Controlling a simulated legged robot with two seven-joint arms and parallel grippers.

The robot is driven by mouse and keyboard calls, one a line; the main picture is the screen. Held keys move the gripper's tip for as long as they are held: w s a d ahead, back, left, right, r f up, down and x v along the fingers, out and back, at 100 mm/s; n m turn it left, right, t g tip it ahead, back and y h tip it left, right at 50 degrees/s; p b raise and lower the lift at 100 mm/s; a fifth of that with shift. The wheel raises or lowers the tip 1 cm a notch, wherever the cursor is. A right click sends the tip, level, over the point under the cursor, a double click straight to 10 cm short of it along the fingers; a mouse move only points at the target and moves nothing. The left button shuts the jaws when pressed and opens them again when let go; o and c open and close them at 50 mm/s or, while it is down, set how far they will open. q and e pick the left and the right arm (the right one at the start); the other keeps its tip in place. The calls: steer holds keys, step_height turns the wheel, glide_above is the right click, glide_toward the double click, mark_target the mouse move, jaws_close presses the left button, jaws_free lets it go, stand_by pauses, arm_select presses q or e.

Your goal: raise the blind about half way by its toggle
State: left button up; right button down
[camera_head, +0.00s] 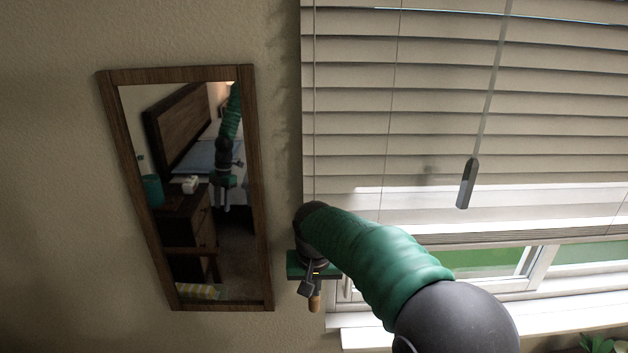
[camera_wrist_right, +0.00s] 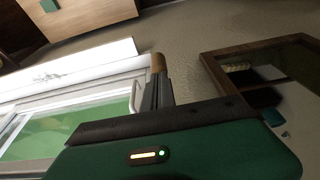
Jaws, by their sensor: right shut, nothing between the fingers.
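A small wooden toggle (camera_head: 314,302) shows just below my right gripper (camera_head: 307,287). In the wrist view the toggle (camera_wrist_right: 157,62) shows at the ends of my grey fingers (camera_wrist_right: 152,92), which partly hide it. The fingers are shut with nothing between them; I cannot tell whether they touch the toggle. A grey wand-like pull (camera_head: 466,183) hangs on another line further right. My left gripper is not in view.
A wood-framed mirror (camera_head: 263,200) hangs on the wall left of the gripper and reflects my arm. A white window handle (camera_wrist_right: 137,97) is close beside the fingers. The white sill (camera_head: 360,337) lies below, with a plant (camera_head: 597,343) at the lower right.

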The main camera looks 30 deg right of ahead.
step_height(320, 180, down, 12)
steer(key=b, duration=0.5)
steer(key=shift+f, duration=0.25)
steer(key=shift+r, duration=0.1)
